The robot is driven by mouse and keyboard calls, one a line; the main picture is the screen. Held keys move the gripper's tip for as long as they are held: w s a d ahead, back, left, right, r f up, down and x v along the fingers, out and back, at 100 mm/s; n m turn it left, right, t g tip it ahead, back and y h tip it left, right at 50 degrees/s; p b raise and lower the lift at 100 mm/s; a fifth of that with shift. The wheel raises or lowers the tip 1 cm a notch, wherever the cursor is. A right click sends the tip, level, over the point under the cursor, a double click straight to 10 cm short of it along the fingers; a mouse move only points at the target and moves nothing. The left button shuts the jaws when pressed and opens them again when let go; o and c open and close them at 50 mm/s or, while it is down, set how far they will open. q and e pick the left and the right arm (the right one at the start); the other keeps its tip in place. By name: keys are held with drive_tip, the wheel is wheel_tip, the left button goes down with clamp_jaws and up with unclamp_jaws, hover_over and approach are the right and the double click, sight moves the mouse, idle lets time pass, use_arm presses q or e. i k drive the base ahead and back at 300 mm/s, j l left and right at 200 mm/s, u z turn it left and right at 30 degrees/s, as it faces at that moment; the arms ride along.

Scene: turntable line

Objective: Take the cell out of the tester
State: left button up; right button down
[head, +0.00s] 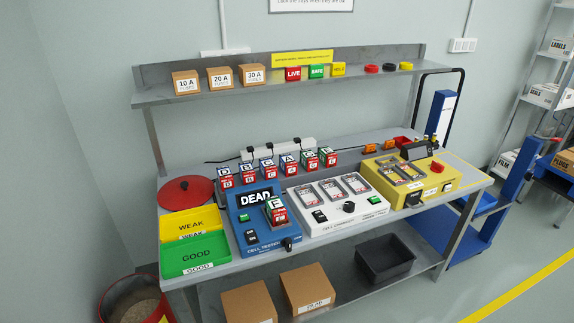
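The blue cell tester (251,233) stands on the bench, left of centre. Its dark screen reads DEAD in white. One cell (277,212), marked F, with a green-and-white upper part and a red lower part, sits upright at the tester's right side. How deep it is seated cannot be told. Neither of my grippers shows in the head view.
A green GOOD tray (196,256) and a yellow WEAK tray (190,223) lie left of the tester. A white charger (338,219) and a yellow box (440,178) stand right of it. Several lettered cells (267,169) line up behind. A shelf (220,97) overhangs the back.

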sight(275, 209)
drive_tip(key=u, duration=0.4)
drive_tip(key=i+l+u, duration=0.25)
drive_tip(key=l, duration=0.15)
drive_tip(key=l+u, duration=0.3)
drive_tip(key=i+l+u, duration=0.25)
drive_tip(key=l, duration=0.35)
drive_tip(key=l+u, duration=0.25)
drive_tip(key=l, duration=0.2)
drive_tip(key=k, duration=0.05)
